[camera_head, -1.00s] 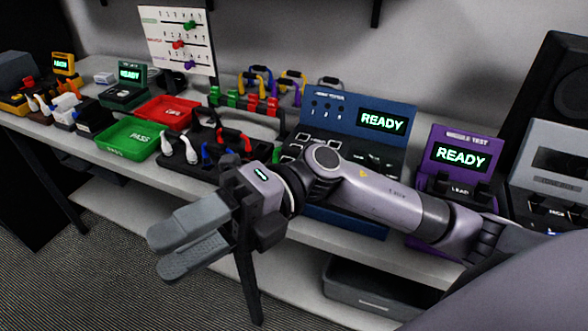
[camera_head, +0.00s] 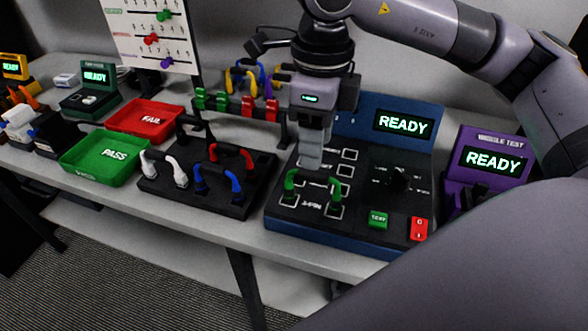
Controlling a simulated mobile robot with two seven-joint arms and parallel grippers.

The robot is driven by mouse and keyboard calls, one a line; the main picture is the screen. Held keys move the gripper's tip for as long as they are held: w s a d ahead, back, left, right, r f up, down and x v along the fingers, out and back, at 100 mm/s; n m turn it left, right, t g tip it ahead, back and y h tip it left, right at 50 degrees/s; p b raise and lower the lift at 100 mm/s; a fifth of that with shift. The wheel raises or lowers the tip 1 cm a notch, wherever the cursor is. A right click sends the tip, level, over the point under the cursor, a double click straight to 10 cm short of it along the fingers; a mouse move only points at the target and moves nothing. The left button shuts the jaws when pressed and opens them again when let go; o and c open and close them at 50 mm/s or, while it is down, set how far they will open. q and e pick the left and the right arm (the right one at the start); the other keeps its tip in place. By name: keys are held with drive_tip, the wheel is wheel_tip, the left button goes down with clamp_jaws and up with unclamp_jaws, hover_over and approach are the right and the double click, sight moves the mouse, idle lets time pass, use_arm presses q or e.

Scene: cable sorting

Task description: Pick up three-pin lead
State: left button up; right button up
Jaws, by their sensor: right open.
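A green-ended lead with a dark arched handle (camera_head: 313,188) stands on the blue tester (camera_head: 425,135), at sockets whose label seems to read "3-PIN". I take it as the three-pin lead. My right gripper (camera_head: 311,164) points down just above and behind this lead. It is open and empty; its fingers overlap in this view, so the gap between them is hard to see. I cannot tell whether the fingers touch the lead. My left gripper is out of view.
A black holder (camera_head: 205,198) with white, blue, red and black leads stands left of the tester. Behind it is a rack (camera_head: 235,108) of coloured leads. Green PASS (camera_head: 102,158) and red FAIL (camera_head: 146,118) trays lie further left. A purple tester (camera_head: 490,160) stands right.

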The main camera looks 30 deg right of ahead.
sight(314, 174)
drive_tip(key=shift+w+f, duration=0.2)
drive_tip(key=shift+w, duration=0.05)
drive_tip(key=f, duration=0.4)
drive_tip(key=f+p, duration=0.1)
drive_tip(key=f, duration=0.1)
drive_tip(key=shift+s+f, duration=0.3)
clamp_jaws()
